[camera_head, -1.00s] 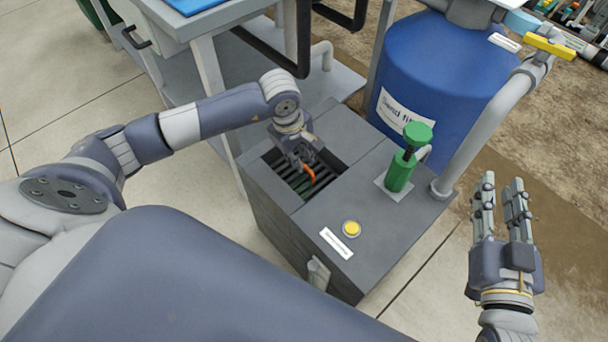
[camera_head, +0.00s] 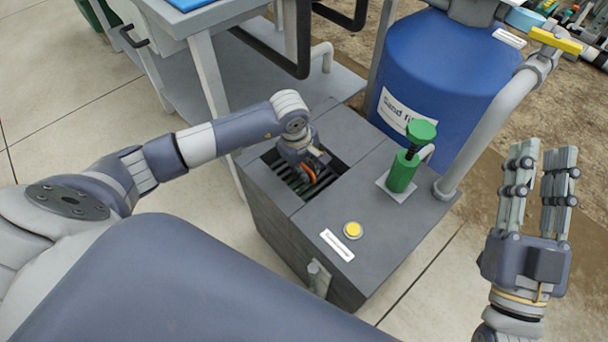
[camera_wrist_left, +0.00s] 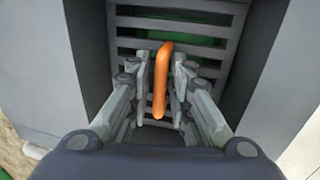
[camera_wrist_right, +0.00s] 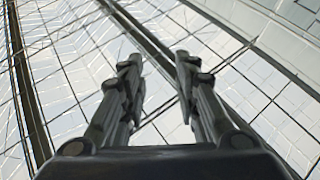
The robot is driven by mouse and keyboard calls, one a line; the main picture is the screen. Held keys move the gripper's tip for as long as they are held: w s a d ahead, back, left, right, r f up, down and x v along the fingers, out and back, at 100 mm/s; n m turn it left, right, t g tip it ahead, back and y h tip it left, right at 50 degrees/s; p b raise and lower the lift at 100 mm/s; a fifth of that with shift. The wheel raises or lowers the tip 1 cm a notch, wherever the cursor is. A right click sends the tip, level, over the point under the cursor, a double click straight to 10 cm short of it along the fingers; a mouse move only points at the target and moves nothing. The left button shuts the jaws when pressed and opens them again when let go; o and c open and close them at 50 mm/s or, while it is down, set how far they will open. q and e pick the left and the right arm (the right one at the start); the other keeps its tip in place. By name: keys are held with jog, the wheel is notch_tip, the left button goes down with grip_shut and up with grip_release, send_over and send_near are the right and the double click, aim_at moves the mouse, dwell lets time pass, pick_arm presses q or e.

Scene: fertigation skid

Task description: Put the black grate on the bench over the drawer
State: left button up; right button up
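The black grate (camera_head: 290,178) lies in a recess in the top of a dark grey box. Its orange handle (camera_head: 309,174) sticks up from it, and also shows in the left wrist view (camera_wrist_left: 161,80). My left gripper (camera_wrist_left: 163,72) is over the grate with a finger on each side of the handle; small gaps show, so it looks open. My right gripper (camera_head: 543,155) is open and empty, over the floor at the right. The bench (camera_head: 222,17) is at the top left, its top partly out of frame. A drawer front (camera_head: 150,45) with a black handle is under it.
The box top carries a green valve (camera_head: 402,172) and a yellow button (camera_head: 353,230). A blue sand filter tank (camera_head: 440,75) and a grey pipe (camera_head: 485,135) stand behind. A blue item (camera_head: 190,4) lies on the bench.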

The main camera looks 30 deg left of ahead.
pick_arm(q)
grip_shut()
jog(key=shift+r, duration=0.25)
